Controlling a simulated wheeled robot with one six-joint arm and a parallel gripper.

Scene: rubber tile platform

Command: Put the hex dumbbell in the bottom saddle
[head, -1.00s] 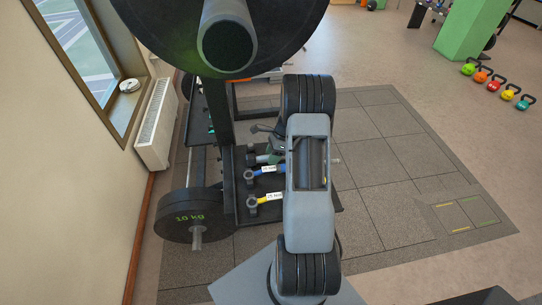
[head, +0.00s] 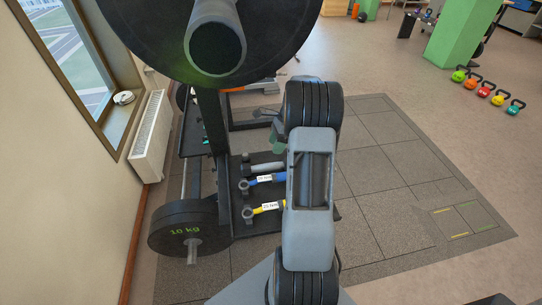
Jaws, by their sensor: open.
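Three dumbbells lie in a row on the low black rack shelf (head: 238,222): one with a grey handle (head: 265,168), one with a blue handle (head: 266,180) and one with a yellow handle (head: 268,208). Their left heads are dark grey; their right ends are hidden behind my arm. I cannot tell which is the task's hex dumbbell, and no saddle can be made out clearly.
A black rack post (head: 213,135) stands left of my arm. A large black plate on a bar end (head: 217,48) hangs close at the top. A 10 kg plate (head: 186,229) sits at the lower left. The radiator (head: 150,135) lines the wall. Tiles to the right are clear.

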